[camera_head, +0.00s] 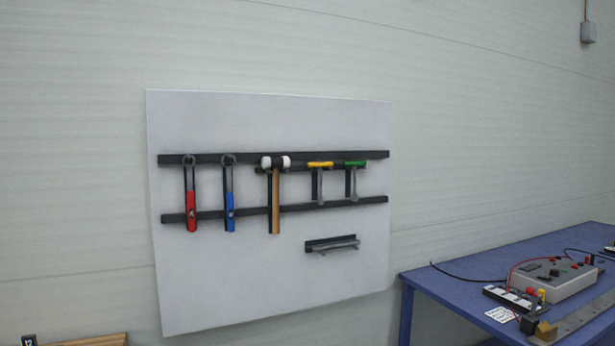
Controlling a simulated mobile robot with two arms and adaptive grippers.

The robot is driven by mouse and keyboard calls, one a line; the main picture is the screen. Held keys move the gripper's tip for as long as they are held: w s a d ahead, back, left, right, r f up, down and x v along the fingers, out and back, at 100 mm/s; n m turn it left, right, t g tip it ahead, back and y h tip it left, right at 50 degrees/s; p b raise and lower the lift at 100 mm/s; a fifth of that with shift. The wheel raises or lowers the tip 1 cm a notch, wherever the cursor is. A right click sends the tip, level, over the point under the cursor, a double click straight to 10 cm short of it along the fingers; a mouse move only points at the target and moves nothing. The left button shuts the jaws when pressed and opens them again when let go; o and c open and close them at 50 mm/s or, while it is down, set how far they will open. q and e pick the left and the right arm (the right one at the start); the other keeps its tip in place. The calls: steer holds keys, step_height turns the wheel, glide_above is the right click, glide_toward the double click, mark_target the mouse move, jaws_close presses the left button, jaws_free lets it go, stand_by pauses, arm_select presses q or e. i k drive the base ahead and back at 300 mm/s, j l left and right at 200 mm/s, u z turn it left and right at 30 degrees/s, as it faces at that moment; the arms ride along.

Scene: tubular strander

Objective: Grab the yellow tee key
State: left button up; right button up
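The yellow tee key (320,165) hangs on a white wall board (230,125), with its yellow crossbar on top and its grey shaft pointing down. It sits at the upper black rail (215,158), between a white-headed mallet (276,195) on its left and a green tee key (355,164) on its right. Neither of my grippers shows in the head view.
A red-handled tool (191,210) and a blue-handled tool (229,210) hang left of the mallet. A small holder with a grey bar (335,245) is below the keys. A blue table (465,257) with a grey control box (553,281) stands at the right.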

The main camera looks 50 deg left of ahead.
mark_target(320, 164)
steer(key=i+j+u, duration=0.2)
steer(key=i+u, duration=0.2)
steer(key=i+j+u, duration=0.1)
steer(key=i+u, duration=0.65)
steer(key=k+j, duration=0.05)
steer(key=k, duration=0.05)
